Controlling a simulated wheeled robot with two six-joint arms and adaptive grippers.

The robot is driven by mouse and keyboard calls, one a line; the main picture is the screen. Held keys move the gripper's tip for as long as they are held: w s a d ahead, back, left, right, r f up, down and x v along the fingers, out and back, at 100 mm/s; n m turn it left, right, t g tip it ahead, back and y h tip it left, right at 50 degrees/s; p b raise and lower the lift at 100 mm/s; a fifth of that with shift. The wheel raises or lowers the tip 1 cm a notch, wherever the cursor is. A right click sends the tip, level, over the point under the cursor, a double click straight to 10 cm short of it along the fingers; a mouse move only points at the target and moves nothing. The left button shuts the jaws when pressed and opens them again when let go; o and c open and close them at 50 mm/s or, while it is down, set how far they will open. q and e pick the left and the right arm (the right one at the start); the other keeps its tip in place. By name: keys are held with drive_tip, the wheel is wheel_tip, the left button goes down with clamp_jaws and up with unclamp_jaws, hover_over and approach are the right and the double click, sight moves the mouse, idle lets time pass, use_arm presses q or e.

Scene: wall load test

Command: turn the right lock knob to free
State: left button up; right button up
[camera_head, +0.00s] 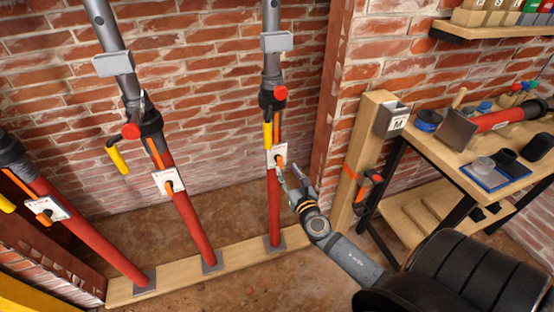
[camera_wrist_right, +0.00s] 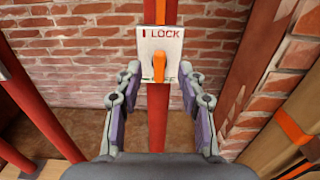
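The right prop is a red post (camera_head: 274,205) with a grey upper tube, standing upright by the brick wall. On it is a white plate (camera_head: 277,156) with an orange lock knob (camera_head: 280,160). In the right wrist view the plate (camera_wrist_right: 148,42) reads "LOCK" in red, and the orange knob (camera_wrist_right: 159,66) points up and down. My right gripper (camera_head: 291,172) is open just in front of and below the knob. In the wrist view its fingers (camera_wrist_right: 159,72) stand on either side of the knob, with gaps and no contact visible. My left gripper is not in view.
Two more red props (camera_head: 190,215) (camera_head: 85,235) lean at the left, with similar plates. All stand on a wooden floor beam (camera_head: 180,275). A wooden post (camera_head: 360,150) is right of my gripper. A workbench (camera_head: 450,150) with tools and trays stands further right.

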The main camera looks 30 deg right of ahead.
sight(281, 159)
drive_tip(key=x, duration=0.8)
drive_tip(key=shift+c, duration=0.2)
clamp_jaws()
